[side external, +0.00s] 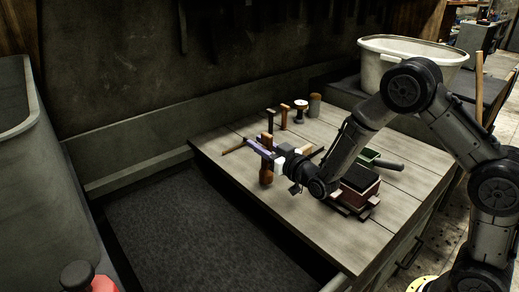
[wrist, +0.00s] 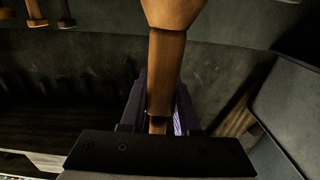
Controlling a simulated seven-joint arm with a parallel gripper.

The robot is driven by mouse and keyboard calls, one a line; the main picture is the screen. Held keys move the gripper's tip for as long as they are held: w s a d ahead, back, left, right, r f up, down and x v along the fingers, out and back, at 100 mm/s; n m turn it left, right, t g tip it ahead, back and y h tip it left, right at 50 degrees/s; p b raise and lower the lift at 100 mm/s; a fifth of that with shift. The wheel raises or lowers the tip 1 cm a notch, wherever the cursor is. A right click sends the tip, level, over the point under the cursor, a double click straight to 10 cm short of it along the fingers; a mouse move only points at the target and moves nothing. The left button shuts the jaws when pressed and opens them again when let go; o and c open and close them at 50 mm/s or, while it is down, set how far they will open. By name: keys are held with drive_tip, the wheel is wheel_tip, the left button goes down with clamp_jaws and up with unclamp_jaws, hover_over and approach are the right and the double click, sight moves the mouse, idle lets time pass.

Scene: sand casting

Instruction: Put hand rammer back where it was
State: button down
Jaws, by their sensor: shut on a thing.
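My gripper (side external: 262,151) is shut on the hand rammer (side external: 266,174), a reddish-brown wooden tool. The rammer hangs roughly upright in the jaws, over the left part of the wooden table (side external: 300,215). I cannot tell whether its lower end touches the tabletop. In the wrist view, the rammer (wrist: 166,75) rises between the purple fingers of my gripper (wrist: 160,115), with a wider wooden part at the top of the picture. The fingers and the dark gripper body hide part of it.
Several small upright tools (side external: 284,118) stand along the table's back edge. A thin wooden stick (side external: 234,146) shows at the left. A dark-topped box (side external: 360,179) and a green tool (side external: 368,155) lie right of my gripper. A white tub (side external: 412,48) stands behind. The front tabletop is clear.

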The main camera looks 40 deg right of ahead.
drive_tip(key=shift+f, duration=0.75)
drive_tip(key=shift+f, duration=0.1)
drive_tip(key=c, duration=0.6)
unclamp_jaws()
drive_tip(key=shift+f, duration=0.1)
drive_tip(key=shift+c, duration=0.2)
